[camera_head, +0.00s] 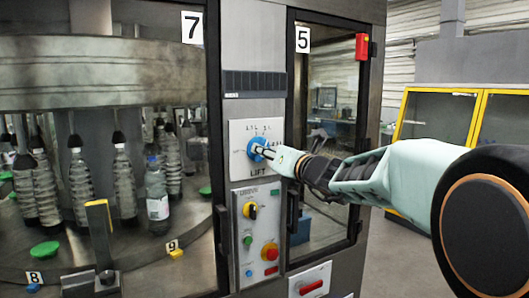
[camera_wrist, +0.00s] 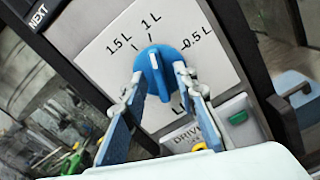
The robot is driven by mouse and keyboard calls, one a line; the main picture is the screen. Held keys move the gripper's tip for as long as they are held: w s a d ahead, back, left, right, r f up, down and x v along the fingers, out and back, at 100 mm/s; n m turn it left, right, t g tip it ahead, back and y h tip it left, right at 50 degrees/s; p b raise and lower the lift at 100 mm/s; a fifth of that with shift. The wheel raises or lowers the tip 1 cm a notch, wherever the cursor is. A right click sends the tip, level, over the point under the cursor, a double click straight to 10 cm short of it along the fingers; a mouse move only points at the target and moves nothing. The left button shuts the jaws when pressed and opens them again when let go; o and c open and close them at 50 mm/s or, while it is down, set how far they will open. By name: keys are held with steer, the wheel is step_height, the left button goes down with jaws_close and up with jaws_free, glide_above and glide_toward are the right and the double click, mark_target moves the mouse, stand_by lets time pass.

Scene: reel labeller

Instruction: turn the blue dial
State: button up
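The blue dial (camera_head: 257,150) sits on a white plate (camera_head: 244,133) marked "LIFT" on the machine's grey column. In the wrist view the blue dial (camera_wrist: 158,68) shows near the centre, with the labels 1.5 L, 1 L and 0.5 L around its upper side. My gripper (camera_head: 264,152) reaches the dial from the right. In the wrist view the two fingers of my gripper (camera_wrist: 160,85) stand apart, one on each side of the dial. I cannot tell whether the fingertips press on it.
Below the dial is a DRIVE panel (camera_head: 258,236) with a yellow-black switch (camera_head: 250,210), a green button (camera_head: 247,240) and a red knob (camera_head: 270,252). Glass doors with dark frames flank the column. Bottles (camera_head: 157,195) stand behind the left glass.

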steer(key=shift+s, duration=0.1)
jaws_close()
steer(key=shift+b, duration=0.35)
steer(key=n+b, duration=1.9)
steer(key=n, duration=0.3)
steer(key=shift+b, duration=0.35)
steer(key=shift+n, duration=0.3)
